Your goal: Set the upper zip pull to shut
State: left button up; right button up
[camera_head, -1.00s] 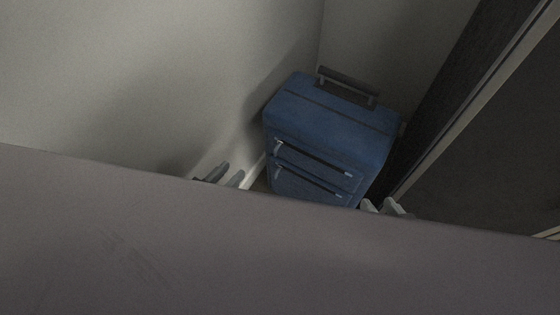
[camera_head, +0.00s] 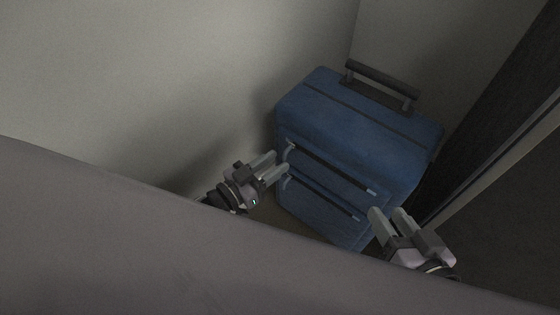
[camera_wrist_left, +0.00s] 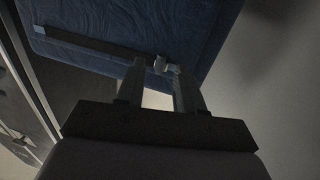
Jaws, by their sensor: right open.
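A blue suitcase (camera_head: 335,135) stands upright in the corner, with two slanting zips on its front. The upper zip pull (camera_head: 290,148) is at the left end of the upper zip track (camera_head: 330,172). The lower zip pull (camera_head: 287,181) is also at its left end. My left gripper (camera_head: 281,162) is open, its fingertips close to the suitcase's left edge, between the two pulls in the picture. In the left wrist view a metal pull (camera_wrist_left: 161,65) lies just beyond the parted fingertips; I cannot tell which pull it is. My right gripper (camera_head: 388,211) is open and empty, by the suitcase's lower right.
A carry handle (camera_head: 382,78) tops the suitcase. A pale wall (camera_head: 170,80) is close on the left, and a dark upright panel (camera_head: 475,130) stands on the right. A large grey-brown surface (camera_head: 120,240) fills the lower foreground.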

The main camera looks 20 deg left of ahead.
pick_arm(q)
jog(key=shift+x, duration=1.15)
grip_shut()
jog(key=shift+d, duration=0.1)
